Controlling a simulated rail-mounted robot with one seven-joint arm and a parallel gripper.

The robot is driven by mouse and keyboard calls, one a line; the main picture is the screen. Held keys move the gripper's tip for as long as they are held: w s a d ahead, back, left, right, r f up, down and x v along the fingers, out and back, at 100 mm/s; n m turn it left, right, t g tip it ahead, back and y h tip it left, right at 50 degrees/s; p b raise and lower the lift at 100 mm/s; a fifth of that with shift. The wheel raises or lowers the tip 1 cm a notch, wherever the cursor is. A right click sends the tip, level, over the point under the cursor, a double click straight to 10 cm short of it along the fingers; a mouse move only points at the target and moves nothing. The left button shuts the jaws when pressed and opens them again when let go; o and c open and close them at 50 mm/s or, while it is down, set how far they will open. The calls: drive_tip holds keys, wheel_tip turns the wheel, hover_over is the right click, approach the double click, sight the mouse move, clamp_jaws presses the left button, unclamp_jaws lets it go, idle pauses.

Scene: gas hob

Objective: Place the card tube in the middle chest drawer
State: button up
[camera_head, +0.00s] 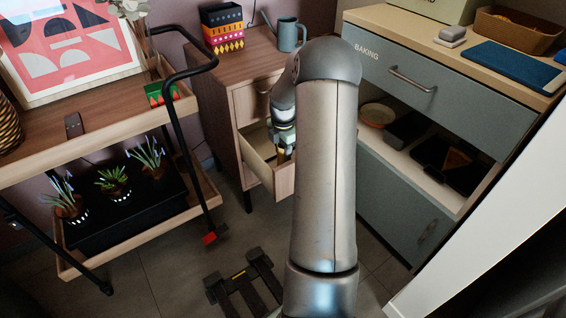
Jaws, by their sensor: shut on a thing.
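The wooden chest (225,75) stands at the back centre, and the drawer below its top one is pulled out. This open drawer (262,172) has pale inner walls. My gripper (284,151) points down over the open drawer and is shut on the card tube (282,157). Only a small brown part of the tube shows below the fingers. My arm hides the right side of the drawer, so I cannot tell whether the tube touches its floor.
A watering can (288,36) and patterned stacked boxes (222,28) stand on the chest. A trolley (130,225) with potted plants is at the left. A grey-blue cabinet (440,95) with an open shelf is close on the right. A dark object (245,285) lies on the floor in front.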

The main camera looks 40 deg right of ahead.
sight(283, 161)
drive_tip(key=shift+f+b, duration=0.75)
drive_tip(key=shift+f, duration=1.5)
drive_tip(key=shift+f, duration=0.15)
drive_tip(key=o, duration=1)
drive_tip(key=shift+c, duration=0.2)
